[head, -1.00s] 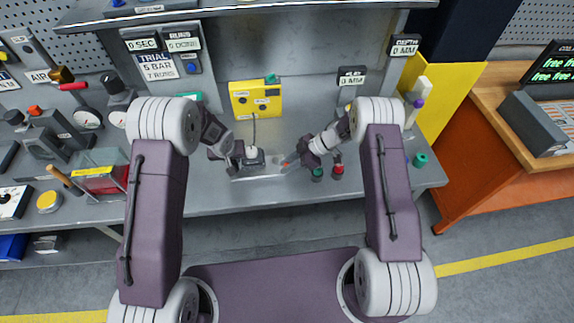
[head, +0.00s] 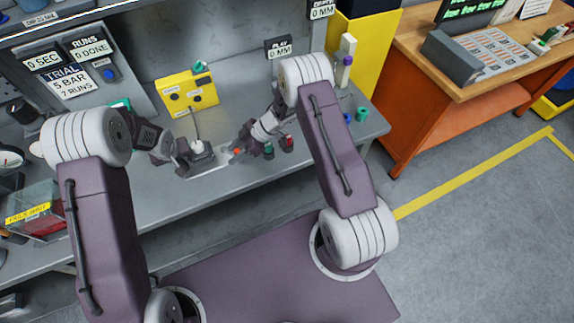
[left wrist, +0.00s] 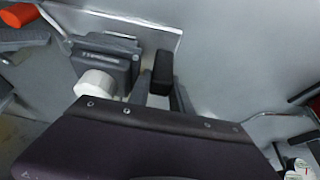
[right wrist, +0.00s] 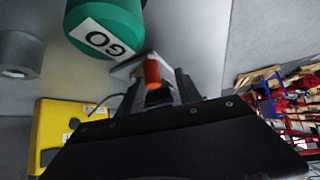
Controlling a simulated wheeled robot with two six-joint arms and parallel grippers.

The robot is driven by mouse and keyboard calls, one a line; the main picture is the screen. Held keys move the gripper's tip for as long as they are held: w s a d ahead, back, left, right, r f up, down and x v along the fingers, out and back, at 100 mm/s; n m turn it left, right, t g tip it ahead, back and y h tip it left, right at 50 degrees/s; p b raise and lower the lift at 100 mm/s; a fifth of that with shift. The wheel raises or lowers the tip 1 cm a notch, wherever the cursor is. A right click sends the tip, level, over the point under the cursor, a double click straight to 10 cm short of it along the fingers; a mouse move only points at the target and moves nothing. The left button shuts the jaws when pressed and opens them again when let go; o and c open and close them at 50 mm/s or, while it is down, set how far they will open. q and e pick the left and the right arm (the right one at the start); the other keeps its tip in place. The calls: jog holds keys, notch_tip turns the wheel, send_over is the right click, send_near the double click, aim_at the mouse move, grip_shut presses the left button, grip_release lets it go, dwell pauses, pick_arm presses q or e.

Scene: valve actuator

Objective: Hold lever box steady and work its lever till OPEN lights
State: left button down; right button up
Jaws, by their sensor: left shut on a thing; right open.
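The lever box (head: 200,153) is a small grey box with a white round part on top, on a pale plate on the bench. It also shows in the left wrist view (left wrist: 112,62). My left gripper (head: 184,160) is shut on it from the left. The lever's orange-red tip (head: 237,151) points right; it shows in the right wrist view (right wrist: 152,72) and at a corner of the left wrist view (left wrist: 18,15). My right gripper (head: 244,148) is open, its fingers on either side of the tip in its wrist view; contact is unclear. No lit OPEN lamp is discernible.
A yellow box (head: 188,92) with a cable stands behind the lever box. Trial signs (head: 70,80) are at left, an orange desk (head: 440,110) at right.

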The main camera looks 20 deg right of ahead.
jog(key=a+m+t+h, duration=0.1)
jog(key=m, duration=0.1)
jog(key=s+a+m+t+h, duration=0.1)
jog(key=m+t, duration=0.1)
jog(key=m, duration=0.1)
jog(key=shift+a+f, duration=0.15)
jog(key=shift+a, duration=0.25)
jog(key=v, duration=1.2)
notch_tip(320, 180, up, 9)
jog(key=w+d+m+t+h, duration=0.2)
jog(key=d+m+t+h, duration=0.1)
jog(key=s+d+f+m+g+h, duration=0.1)
jog(key=s+d+f+m+g, duration=0.1)
jog(key=s, duration=0.6)
jog(key=s+d+f+m+g+h, duration=0.1)
jog(key=s+d+m+g+h, duration=0.1)
jog(key=s+m+g, duration=0.3)
jog(key=s+d, duration=0.1)
jog(key=s, duration=0.3)
jog(key=shift+f, duration=0.35)
jog(key=shift+s, duration=0.1)
